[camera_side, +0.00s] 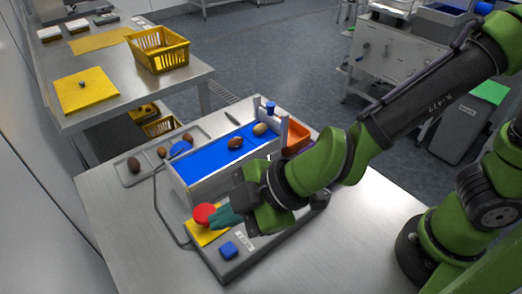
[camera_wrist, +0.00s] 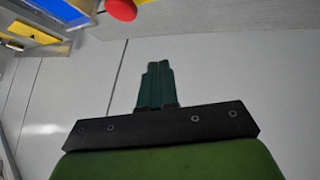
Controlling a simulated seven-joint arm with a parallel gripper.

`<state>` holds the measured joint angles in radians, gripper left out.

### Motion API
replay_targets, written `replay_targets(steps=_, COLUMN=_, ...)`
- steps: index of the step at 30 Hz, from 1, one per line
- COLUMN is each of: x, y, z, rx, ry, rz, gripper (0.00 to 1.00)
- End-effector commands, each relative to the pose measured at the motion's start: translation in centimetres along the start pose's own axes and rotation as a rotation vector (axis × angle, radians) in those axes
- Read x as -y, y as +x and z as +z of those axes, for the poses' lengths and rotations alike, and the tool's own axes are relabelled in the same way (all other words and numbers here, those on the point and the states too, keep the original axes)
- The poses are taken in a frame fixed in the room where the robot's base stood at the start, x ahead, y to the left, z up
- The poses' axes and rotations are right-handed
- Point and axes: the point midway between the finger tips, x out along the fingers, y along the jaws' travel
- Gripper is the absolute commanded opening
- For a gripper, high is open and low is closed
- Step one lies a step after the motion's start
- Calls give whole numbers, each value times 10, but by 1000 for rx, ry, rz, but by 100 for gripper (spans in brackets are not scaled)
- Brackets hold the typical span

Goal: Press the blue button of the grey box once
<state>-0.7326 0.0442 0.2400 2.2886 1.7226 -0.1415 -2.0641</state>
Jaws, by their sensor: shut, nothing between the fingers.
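The grey box (camera_side: 238,263) lies on the steel table in the side view. A red mushroom button (camera_side: 207,213) stands on a yellow plate farther back on the same box. My gripper (camera_side: 217,217) is shut and empty, its teal fingers beside the red button and behind the blue one; I cannot tell whether they touch the red button. The wrist view shows the shut fingers (camera_wrist: 157,68) and the red button (camera_wrist: 121,9) at the top edge. I cannot make out the blue button there.
A conveyor with a blue belt (camera_side: 210,155) carrying dates stands behind the box. A grey tray (camera_side: 132,178) with dates is at left, and an orange bin (camera_side: 296,135) is behind my arm. A cable runs along the box's left side. The table front is clear.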

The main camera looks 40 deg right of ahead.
Motion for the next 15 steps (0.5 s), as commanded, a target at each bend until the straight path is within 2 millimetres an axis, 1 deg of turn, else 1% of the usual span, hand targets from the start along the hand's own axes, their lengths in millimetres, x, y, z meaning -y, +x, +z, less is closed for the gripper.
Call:
replay_targets(steps=3, x=-8, y=-1, z=4, rx=27, ry=-106, rz=36, gripper=0)
replay_targets(steps=7, x=-11, y=-1, z=6, rx=40, ry=-189, rz=49, gripper=0)
replay_targets(steps=15, x=-12, y=-1, z=6, rx=40, ry=-211, rz=49, gripper=0)
